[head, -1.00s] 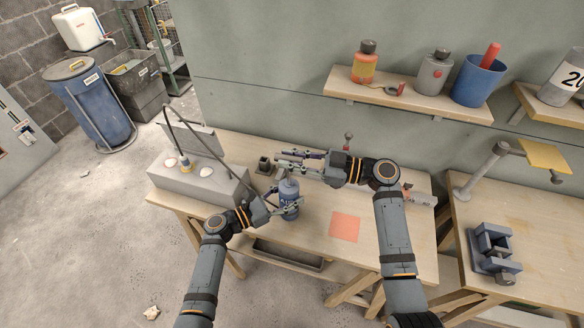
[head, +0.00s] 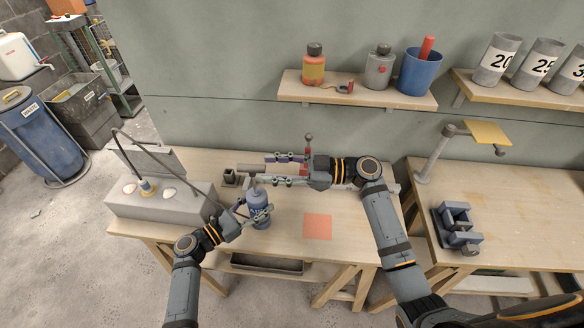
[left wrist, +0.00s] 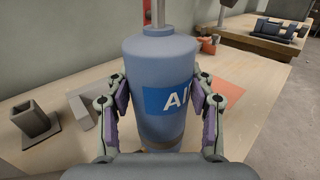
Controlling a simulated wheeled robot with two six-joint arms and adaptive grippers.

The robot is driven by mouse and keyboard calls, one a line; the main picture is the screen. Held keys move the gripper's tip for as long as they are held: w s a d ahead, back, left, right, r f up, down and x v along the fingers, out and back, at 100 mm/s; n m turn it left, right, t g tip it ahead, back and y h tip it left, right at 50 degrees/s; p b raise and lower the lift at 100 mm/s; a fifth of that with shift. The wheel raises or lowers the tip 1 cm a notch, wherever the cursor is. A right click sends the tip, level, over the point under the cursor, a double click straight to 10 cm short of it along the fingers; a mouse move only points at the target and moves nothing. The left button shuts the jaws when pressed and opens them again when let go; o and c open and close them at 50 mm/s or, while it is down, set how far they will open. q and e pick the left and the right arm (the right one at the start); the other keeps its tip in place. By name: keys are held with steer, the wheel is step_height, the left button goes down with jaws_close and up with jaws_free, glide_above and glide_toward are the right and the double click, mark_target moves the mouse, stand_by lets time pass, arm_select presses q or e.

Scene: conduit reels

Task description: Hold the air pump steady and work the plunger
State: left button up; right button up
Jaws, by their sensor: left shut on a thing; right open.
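The air pump is a blue cylinder (head: 259,203) standing upright on the bench. The left wrist view shows its body (left wrist: 160,65) with a blue label between my left fingers. My left gripper (head: 257,214) is shut on it, one finger on each side. A thin grey plunger rod (left wrist: 158,12) rises from its top, and its upper end is out of that view.
A grey box (head: 160,204) with a bent hose stands left of the pump. An orange square (head: 317,227) lies on bare bench to the right. A small dark holder (head: 230,176) stands behind the pump. A wall shelf (head: 350,94) holds bottles and a blue cup.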

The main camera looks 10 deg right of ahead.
mark_target(255, 169)
steer(key=v, duration=0.7)
steer(key=x, duration=1.2)
jaws_close()
steer(key=shift+f, duration=0.15)
